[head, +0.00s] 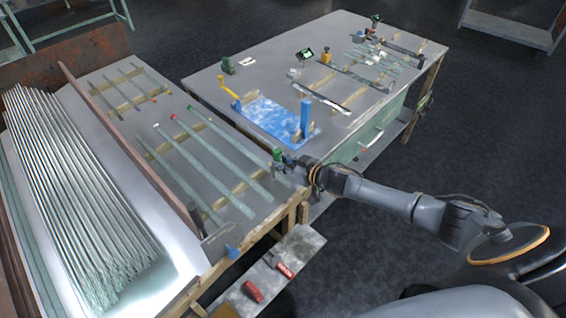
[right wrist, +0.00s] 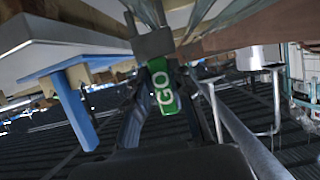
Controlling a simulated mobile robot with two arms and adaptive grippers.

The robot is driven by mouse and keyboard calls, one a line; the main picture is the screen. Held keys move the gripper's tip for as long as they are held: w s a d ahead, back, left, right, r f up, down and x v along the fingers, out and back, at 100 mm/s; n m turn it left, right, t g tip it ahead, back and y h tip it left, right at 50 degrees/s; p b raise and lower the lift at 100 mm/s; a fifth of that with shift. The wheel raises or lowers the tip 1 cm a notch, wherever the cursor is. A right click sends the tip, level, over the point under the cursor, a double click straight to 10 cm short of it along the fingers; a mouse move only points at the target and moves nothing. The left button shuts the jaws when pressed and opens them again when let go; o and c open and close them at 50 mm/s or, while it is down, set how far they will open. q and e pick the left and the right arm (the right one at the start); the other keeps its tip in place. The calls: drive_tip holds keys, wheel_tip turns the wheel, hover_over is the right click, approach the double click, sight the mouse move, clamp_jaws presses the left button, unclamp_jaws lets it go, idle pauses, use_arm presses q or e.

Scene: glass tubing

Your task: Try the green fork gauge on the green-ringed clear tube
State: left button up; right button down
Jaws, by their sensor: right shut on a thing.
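The green fork gauge (head: 278,154) is in my right gripper (head: 286,165), over the gap between the two tables. The right wrist view shows its green body (right wrist: 163,88) marked "GO" between the fingers, with a grey block (right wrist: 152,43) beyond it. My right gripper is shut on the gauge. The green-ringed clear tube (head: 232,150) lies on wooden strips on the left table, the rightmost of three long tubes there. Its green ring (head: 191,108) is at the far end. The gauge is right of the tube and apart from it. My left gripper is out of view.
Tubes with a red (head: 208,152) and a white end (head: 188,170) lie beside it. A large stack of tubes (head: 75,190) fills the left side behind a brown rail (head: 130,150). The right table holds a blue fixture (head: 270,115). A low bench (head: 270,270) carries red items.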

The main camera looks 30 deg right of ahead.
drive_tip(key=shift+f+b, duration=0.4)
drive_tip(key=shift+f, duration=0.2)
idle(0.5)
drive_tip(key=shift+r, duration=0.2)
idle(1.4)
wheel_tip(320, 180, up, 7)
drive_tip(key=p, duration=0.7)
drive_tip(key=shift+f, duration=0.15)
idle(0.6)
